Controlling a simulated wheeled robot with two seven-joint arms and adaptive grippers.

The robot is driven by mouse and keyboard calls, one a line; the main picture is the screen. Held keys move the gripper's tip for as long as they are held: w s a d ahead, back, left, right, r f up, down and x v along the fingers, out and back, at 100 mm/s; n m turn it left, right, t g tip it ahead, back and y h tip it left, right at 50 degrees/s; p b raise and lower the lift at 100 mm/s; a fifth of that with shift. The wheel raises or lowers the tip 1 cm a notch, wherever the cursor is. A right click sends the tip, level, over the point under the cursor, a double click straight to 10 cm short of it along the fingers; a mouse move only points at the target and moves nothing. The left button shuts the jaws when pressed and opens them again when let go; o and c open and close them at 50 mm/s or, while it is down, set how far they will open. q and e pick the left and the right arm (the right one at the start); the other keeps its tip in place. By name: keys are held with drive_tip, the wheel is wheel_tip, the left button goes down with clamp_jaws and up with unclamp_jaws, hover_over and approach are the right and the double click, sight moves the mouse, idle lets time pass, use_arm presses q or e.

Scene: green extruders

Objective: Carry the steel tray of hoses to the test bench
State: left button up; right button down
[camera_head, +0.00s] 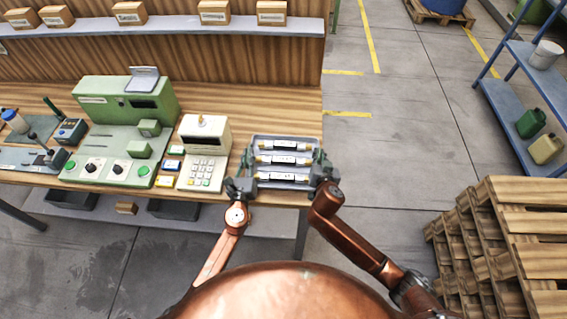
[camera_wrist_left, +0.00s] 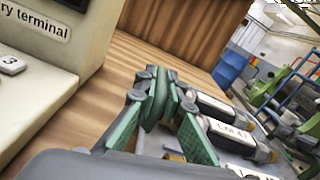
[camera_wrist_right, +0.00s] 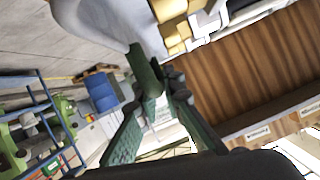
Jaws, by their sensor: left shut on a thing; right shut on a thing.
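The steel tray (camera_head: 259,146) holds several dark hoses with white labels and yellowish ends, such as the front hose (camera_head: 283,177). It is at the right end of the wooden bench (camera_head: 230,97), right of the keypad terminal. I cannot tell whether it rests on the top or hangs just above it. My left gripper (camera_head: 241,183) is shut on the tray's left side. In the left wrist view its green fingers (camera_wrist_left: 170,110) are beside the labelled hoses (camera_wrist_left: 232,132). My right gripper (camera_head: 322,172) is shut on the tray's right side; its fingers (camera_wrist_right: 155,95) show in the right wrist view.
The keypad terminal (camera_head: 205,145) stands close left of the tray, with a green machine (camera_head: 125,125) beyond it. Small boxes (camera_head: 215,12) line the shelf behind. Stacked pallets (camera_head: 500,250) stand at the right front, a blue rack (camera_head: 515,95) at the right. Open floor (camera_head: 400,130) lies between bench and rack.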

use_arm(q)
drive_tip(key=shift+r, duration=0.2)
clamp_jaws()
use_arm(e)
drive_tip(key=shift+r, duration=0.2)
